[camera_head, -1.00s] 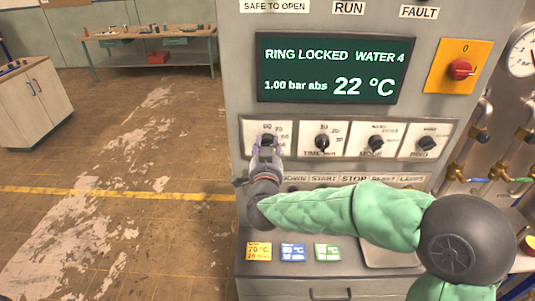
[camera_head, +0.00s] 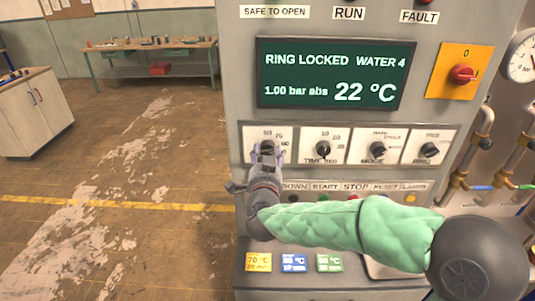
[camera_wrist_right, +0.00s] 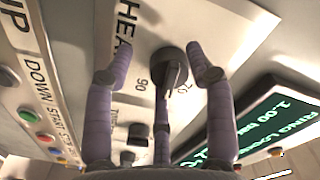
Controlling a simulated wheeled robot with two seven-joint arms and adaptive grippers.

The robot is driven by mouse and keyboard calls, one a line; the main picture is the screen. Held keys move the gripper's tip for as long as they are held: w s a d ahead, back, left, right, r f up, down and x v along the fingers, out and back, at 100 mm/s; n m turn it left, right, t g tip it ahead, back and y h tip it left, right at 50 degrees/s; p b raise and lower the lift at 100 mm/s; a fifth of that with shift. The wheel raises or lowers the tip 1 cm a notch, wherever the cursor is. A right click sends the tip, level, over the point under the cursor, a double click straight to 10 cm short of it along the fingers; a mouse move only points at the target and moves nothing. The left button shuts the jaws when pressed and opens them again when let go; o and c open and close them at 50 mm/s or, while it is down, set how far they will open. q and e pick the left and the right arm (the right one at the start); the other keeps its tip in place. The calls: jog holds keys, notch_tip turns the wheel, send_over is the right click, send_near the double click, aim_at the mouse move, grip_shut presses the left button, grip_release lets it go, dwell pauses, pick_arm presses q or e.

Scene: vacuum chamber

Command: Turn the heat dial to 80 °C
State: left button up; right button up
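The heat dial is a black knob (camera_wrist_right: 172,62) on a white plate in the right wrist view; it also shows in the head view (camera_head: 267,147), partly covered by the fingers. Its ridge points between the printed 90 and 70; the mark between them is hidden by a finger. My right gripper (camera_head: 266,156) is in front of the dial; in the right wrist view (camera_wrist_right: 158,70) its purple fingers are spread around the knob, with visible gaps to it. The display (camera_head: 335,75) reads 22 °C, 1.00 bar abs, RING LOCKED, WATER 4. My left gripper is not in view.
Right of the heat dial are the TIME dial (camera_head: 322,148) and two more dials. A row of buttons lies below, partly behind my right arm. A red switch on a yellow plate (camera_head: 460,72) is at the upper right. Open floor lies left of the panel.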

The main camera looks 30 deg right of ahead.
jog(key=shift+r, duration=0.3)
jog(key=shift+s+r, duration=0.1)
jog(key=shift+s, duration=0.1)
jog(key=v, duration=1.1)
jog(key=shift+s+a+f, duration=0.2)
